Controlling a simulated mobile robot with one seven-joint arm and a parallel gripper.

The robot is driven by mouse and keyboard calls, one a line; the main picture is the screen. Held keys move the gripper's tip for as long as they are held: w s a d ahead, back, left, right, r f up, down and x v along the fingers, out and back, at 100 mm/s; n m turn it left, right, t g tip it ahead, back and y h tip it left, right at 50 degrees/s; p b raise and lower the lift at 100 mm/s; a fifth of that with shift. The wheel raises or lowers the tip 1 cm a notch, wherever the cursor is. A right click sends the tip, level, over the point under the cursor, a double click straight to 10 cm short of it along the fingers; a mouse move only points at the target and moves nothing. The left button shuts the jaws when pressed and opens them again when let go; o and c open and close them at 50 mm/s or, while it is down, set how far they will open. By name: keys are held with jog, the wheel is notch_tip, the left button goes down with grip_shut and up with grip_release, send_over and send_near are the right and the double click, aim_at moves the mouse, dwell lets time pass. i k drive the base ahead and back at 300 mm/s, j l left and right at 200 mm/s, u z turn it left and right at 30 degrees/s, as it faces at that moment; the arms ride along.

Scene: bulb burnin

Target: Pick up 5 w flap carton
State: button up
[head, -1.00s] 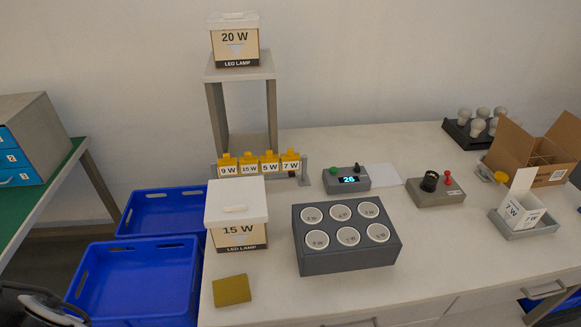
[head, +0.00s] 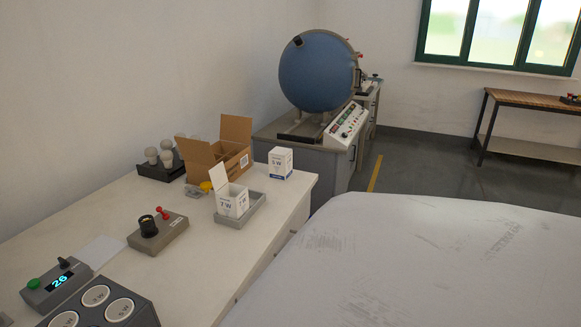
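A small white carton (head: 280,163) marked "5 W" stands upright near the far right end of the white bench, to the right of the open cardboard box. Its top looks closed. A second white carton (head: 232,201) marked "7 W" stands with its flap up in a grey tray (head: 256,207), nearer to me. My gripper is not in view.
The cardboard box (head: 217,148), a dark bulb rack (head: 160,166) and a grey device with a red lever (head: 158,230) share the bench (head: 185,258). A blue sphere machine (head: 318,70) stands beyond the bench. A large pale surface (head: 430,265) fills the lower right.

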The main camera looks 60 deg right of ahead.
aim_at(280, 167)
jog(key=z, duration=1.2)
